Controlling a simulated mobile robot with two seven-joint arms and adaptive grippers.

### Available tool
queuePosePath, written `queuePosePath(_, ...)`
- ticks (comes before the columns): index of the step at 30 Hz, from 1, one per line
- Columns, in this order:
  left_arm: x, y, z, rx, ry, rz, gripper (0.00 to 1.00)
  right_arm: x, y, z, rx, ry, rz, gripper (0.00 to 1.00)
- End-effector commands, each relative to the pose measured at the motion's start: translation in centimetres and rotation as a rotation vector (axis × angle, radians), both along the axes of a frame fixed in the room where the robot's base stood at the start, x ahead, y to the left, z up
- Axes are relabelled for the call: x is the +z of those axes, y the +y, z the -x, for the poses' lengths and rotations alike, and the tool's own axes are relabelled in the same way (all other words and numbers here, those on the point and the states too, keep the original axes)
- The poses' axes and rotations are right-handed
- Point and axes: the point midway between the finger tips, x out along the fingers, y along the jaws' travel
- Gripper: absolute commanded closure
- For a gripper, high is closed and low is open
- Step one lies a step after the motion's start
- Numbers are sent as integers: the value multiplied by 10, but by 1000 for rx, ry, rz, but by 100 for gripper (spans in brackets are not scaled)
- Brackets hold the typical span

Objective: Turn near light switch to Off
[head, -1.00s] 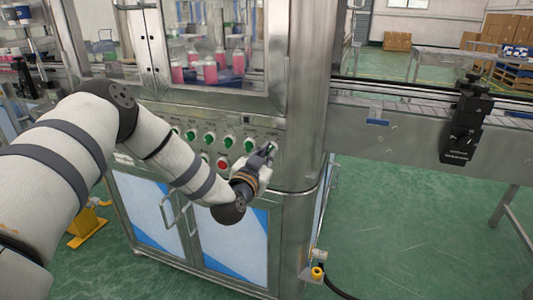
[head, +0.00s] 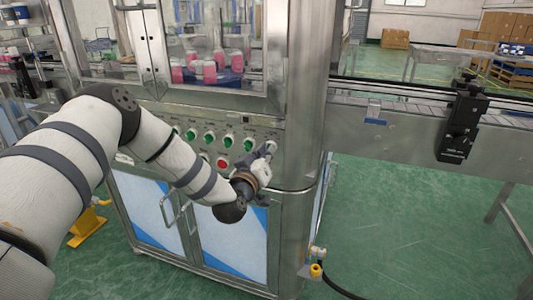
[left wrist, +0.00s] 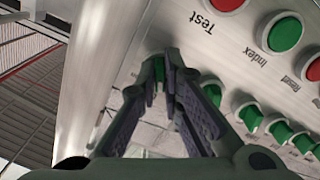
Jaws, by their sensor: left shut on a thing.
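The machine's control panel (head: 180,112) carries a row of green rotary switches. The switch at the right end of the row (head: 271,146) is at my left gripper (head: 266,153), which reaches it from the lower left. In the left wrist view, the two dark fingers of my left gripper (left wrist: 165,68) converge on this switch and are shut on it. The fingers hide most of the switch, so its pointing direction and its label cannot be read. The neighbouring green switch (left wrist: 212,90) stands beside the fingers. My right gripper is not in view.
A red button (head: 222,162) sits lower on the panel. Test, Index and Reset buttons show in the left wrist view, with the green Index button (left wrist: 283,33) near the fingers. A steel corner column (head: 305,100) and a conveyor (head: 400,125) stand to the right.

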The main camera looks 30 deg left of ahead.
Motion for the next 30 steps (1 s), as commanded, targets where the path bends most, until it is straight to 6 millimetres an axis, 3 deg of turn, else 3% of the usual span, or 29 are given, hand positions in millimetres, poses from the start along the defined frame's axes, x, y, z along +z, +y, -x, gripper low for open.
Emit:
queuePosePath(19, -1, -1, 0, -1, -8, 51, 100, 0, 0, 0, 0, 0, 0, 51)
queuePosePath(22, -1, 0, 0, -1, -9, 49, 74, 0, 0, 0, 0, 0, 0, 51)
queuePosePath(30, -1, 0, 0, -1, -10, 48, 72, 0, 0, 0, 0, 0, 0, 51)
